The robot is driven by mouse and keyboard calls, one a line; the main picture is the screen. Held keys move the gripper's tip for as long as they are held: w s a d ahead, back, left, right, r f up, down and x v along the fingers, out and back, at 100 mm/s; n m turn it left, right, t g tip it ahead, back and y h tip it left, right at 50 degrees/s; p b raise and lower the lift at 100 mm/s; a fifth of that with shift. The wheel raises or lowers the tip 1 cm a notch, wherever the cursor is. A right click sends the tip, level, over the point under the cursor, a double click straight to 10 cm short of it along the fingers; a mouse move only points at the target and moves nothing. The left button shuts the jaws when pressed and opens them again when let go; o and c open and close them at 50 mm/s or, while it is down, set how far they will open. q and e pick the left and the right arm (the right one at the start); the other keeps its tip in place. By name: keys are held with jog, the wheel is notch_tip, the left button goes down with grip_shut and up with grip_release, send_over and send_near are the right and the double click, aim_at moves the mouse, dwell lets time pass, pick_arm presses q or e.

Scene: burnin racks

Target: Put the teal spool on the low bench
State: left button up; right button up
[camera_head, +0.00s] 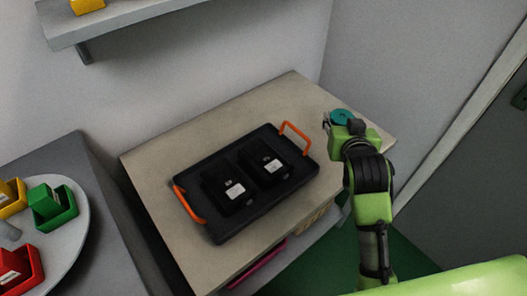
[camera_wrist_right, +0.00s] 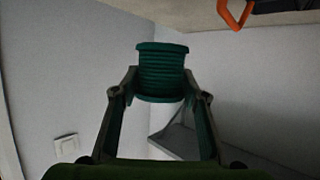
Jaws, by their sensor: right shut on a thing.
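The teal spool (camera_wrist_right: 162,72) is between the fingertips of my right gripper (camera_wrist_right: 160,88) in the right wrist view, and the fingers are shut on it. In the head view the teal spool (camera_head: 342,117) shows at the tip of my right gripper (camera_head: 336,123), by the right corner of a bench (camera_head: 222,122) with a beige top. I cannot tell whether the spool touches the bench top. My left gripper is not in view.
A black tray (camera_head: 222,231) with orange handles (camera_head: 294,133) and two black boxes sits on the bench. A grey round plate (camera_head: 80,215) with red, green and yellow bins is at the left. A wall shelf (camera_head: 130,14) is above. The bench top's far part is clear.

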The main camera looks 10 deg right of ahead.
jog(key=shift+d+h, duration=0.1)
jog(key=shift+h, duration=0.2)
jog(key=shift+w+d, duration=0.15)
jog(key=shift+w, duration=0.15)
jog(key=w+d+f, duration=0.1)
jog(key=w+f, duration=0.2)
jog(key=w+d+f, duration=0.2)
jog(key=w+f, duration=0.1)
jog(key=w, duration=0.1)
jog(key=w+d+f, duration=0.2)
jog(key=w+f, duration=0.1)
jog(key=w, duration=0.1)
jog(key=shift+w+d, duration=0.15)
jog(key=shift+d, duration=0.1)
jog(key=shift+w+d+f+b, duration=0.15)
jog(key=shift+w+f+b, duration=0.15)
jog(key=shift+f, duration=1.65)
jog(key=shift+f, duration=0.1)
jog(key=o, duration=1.2)
